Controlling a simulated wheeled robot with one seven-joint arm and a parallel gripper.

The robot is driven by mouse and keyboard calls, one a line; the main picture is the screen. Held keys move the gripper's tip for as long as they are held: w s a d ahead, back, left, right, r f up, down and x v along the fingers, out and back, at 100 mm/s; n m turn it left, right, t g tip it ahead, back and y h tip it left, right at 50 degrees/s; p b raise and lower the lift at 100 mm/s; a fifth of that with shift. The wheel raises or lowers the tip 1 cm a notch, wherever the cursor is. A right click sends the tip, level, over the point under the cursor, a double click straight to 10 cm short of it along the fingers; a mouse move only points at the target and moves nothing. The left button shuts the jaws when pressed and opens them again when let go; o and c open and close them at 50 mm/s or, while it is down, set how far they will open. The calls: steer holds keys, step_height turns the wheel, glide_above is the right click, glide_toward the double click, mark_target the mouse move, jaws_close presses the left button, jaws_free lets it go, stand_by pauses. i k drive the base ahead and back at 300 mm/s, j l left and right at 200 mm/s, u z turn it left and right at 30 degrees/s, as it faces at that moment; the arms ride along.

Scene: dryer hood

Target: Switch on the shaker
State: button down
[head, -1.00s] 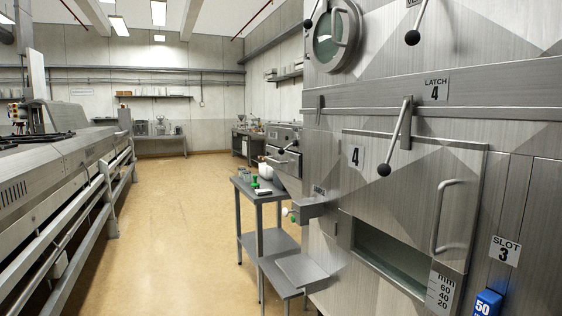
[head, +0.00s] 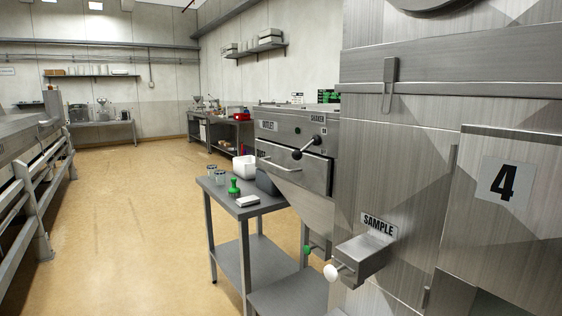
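The shaker control (head: 310,143) is a dark lever with a round black knob on the upper front of a steel unit at the centre right. A label reading SHAKER (head: 317,118) sits above it, and a small round fitting shows beside the label. A label reading OUTLET (head: 268,126) is on the same panel to the left, with a small green spot (head: 297,131) between them. The lever slants down to the left. Whether the shaker runs cannot be told. My gripper is not in view.
A steel trolley table (head: 222,190) with jars, a green-handled tool and a white container stands before the unit. The floor (head: 130,230) left of the table is open.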

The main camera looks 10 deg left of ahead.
mark_target(297, 156)
steer(key=i+j, duration=0.35)
steer(key=i+j+z, duration=0.1)
steer(key=i+j, duration=0.25)
steer(key=j, duration=0.2)
steer(key=i+j, duration=0.3)
steer(key=j, duration=0.2)
